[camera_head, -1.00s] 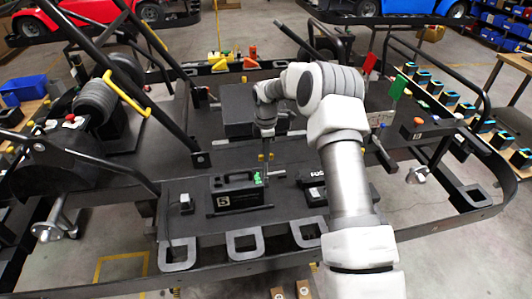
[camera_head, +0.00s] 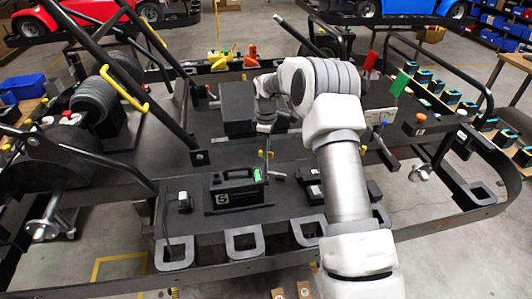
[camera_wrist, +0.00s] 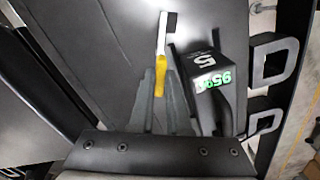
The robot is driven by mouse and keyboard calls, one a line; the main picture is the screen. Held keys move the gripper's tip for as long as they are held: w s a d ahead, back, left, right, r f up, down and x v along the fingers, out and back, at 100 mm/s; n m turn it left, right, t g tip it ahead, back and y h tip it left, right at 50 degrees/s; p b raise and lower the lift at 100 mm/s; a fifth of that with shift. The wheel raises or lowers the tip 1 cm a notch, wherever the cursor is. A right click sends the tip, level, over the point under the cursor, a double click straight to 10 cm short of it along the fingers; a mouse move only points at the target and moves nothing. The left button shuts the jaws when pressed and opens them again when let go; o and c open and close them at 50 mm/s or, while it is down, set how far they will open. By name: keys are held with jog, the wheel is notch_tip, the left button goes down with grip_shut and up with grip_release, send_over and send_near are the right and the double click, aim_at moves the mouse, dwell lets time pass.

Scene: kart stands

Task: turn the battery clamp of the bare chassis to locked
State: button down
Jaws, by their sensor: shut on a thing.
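The battery (camera_head: 236,192), a black box with a carry handle, a white "5" and a green display, sits on the chassis deck. In the wrist view the battery (camera_wrist: 211,82) is right of my fingers. The battery clamp's lever (camera_wrist: 159,78), pale with a yellow grip, stands beside it and runs to a dark block on the deck. My gripper (camera_wrist: 161,84) is shut on the yellow grip, one grey finger on each side. In the head view my gripper (camera_head: 267,138) is behind the battery's right end, where the lever is too small to read clearly.
A black box (camera_head: 238,112) stands on the deck behind my gripper. Dark blocks (camera_head: 311,186) lie right of the battery. A small plug-like part (camera_head: 184,202) is left of it. Black frame tubes and a yellow handle (camera_head: 126,92) rise at left. Open loops (camera_head: 243,240) line the front edge.

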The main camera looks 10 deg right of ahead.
jog(key=m+b, duration=0.2)
jog(key=m, duration=0.4)
jog(key=shift+m, duration=0.3)
jog(key=m, duration=0.6)
jog(key=shift+b, duration=0.4)
jog(key=shift+m, duration=0.4)
jog(key=c, duration=0.9)
grip_release()
jog(key=shift+r, duration=0.1)
jog(key=shift+r, duration=8.65)
